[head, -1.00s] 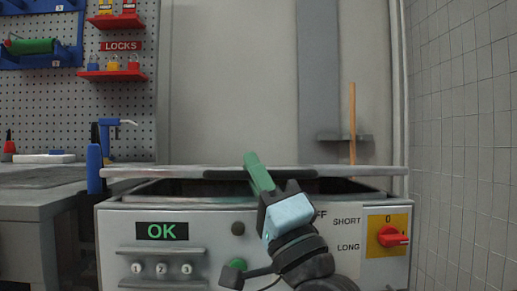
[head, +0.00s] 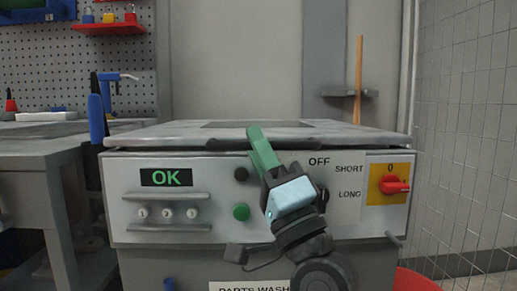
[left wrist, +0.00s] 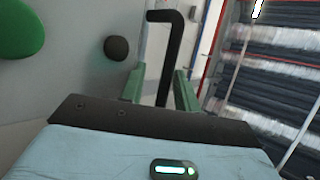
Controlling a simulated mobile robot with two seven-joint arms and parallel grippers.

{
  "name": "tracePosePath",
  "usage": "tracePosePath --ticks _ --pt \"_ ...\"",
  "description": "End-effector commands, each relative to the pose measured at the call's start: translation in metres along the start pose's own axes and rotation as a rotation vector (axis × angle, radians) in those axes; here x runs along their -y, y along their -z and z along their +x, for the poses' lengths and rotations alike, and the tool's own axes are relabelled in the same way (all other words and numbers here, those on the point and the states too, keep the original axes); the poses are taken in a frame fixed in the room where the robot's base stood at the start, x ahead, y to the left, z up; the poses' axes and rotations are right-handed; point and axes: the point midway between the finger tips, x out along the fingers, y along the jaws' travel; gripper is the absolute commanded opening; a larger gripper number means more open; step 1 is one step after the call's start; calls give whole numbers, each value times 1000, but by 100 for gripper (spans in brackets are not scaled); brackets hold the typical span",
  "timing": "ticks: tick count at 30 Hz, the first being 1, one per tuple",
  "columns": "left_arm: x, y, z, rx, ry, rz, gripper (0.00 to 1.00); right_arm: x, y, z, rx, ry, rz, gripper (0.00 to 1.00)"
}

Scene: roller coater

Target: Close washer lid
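The parts washer (head: 215,228) stands in front of me, a grey box with a green "OK" display. Its grey lid (head: 170,133) lies about flat over the top; at most a thin dark gap shows under its front edge. A dark handle (head: 300,143) runs along that edge. My left gripper (head: 256,133) has green fingers and overlaps the middle of the front edge. In the left wrist view, the fingers (left wrist: 158,85) are apart, with the black bent handle (left wrist: 168,50) showing between them. Whether they touch it I cannot tell. My right gripper is out of view.
The front panel has a green button (head: 241,211), a dark knob (head: 241,174) and a red switch (head: 393,184) on yellow. A workbench (head: 40,150) stands at left, a mesh fence (head: 465,130) at right. A red bin (head: 415,283) is low at right.

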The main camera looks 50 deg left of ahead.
Motion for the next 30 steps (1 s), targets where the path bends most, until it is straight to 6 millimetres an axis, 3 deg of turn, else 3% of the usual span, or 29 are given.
tracePosePath --ticks 14,30 --pt "9 4 10 1 4 -5 34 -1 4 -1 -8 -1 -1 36" --pt "64 30 78 1 5 -5 34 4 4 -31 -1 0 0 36"
